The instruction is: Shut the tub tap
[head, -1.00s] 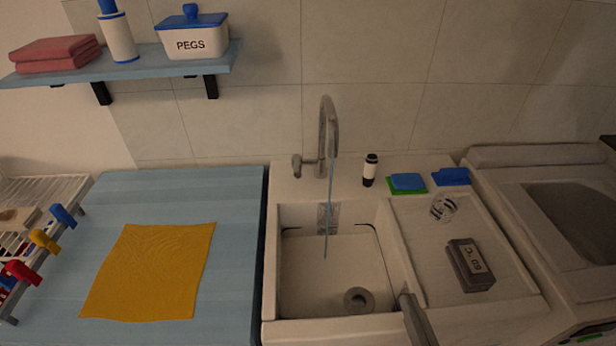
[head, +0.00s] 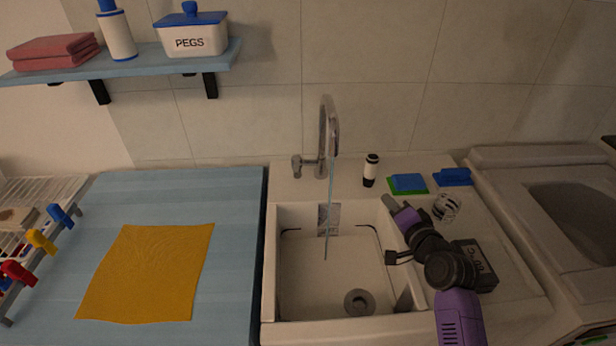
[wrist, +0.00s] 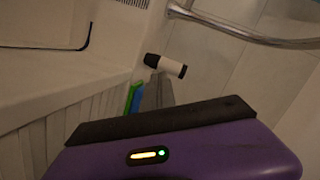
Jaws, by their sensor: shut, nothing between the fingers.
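The chrome tub tap (head: 325,135) stands behind the white tub (head: 272,260), with its small side lever (head: 297,164) on the left of its base. A thin stream of water (head: 327,225) runs from the spout into the tub. My gripper (head: 389,203) is above the tub's right rim, right of and nearer than the tap, and apart from it. It is shut and empty. In the wrist view, part of the tap's chrome pipe (wrist: 250,36) crosses the top right, and my gripper's grey fingers (wrist: 160,88) point towards the back wall. The lever does not show clearly there.
A black-and-white bottle (head: 371,171) stands behind the tub, right of the tap; it also shows in the wrist view (wrist: 166,66). The blue counter (head: 235,240) is left.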

